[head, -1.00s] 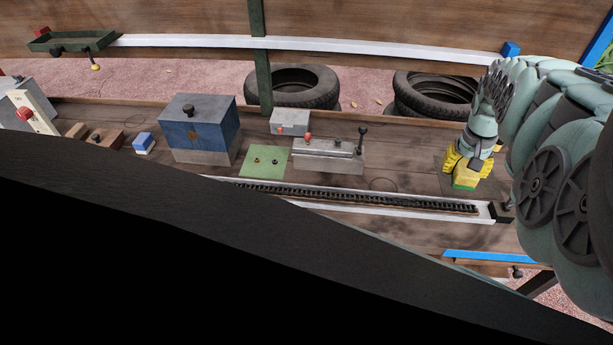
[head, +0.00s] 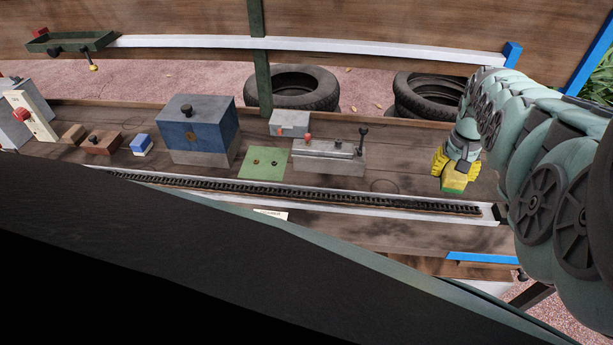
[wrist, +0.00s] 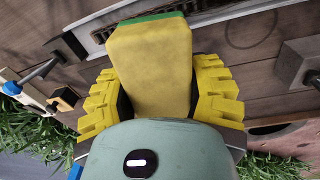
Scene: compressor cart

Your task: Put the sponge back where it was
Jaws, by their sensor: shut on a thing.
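The sponge is a yellow block with a green layer at its far end, seen in the wrist view (wrist: 150,65). My gripper (wrist: 158,95) has yellow ridged fingers, one on each side of the sponge, and is shut on it. In the head view the gripper (head: 455,172) points down at the right of the wooden bench, with the sponge (head: 453,184) at its lower end. The sponge appears above the bench top; its exact height is hard to tell.
A long white tray with a black chain (head: 300,193) runs along the bench front. A grey clamp block (head: 325,158), green plate (head: 264,162) and blue-grey box (head: 198,130) stand left of my gripper. A small blue-white block (head: 142,145) sits farther left. Bare wood lies around my gripper.

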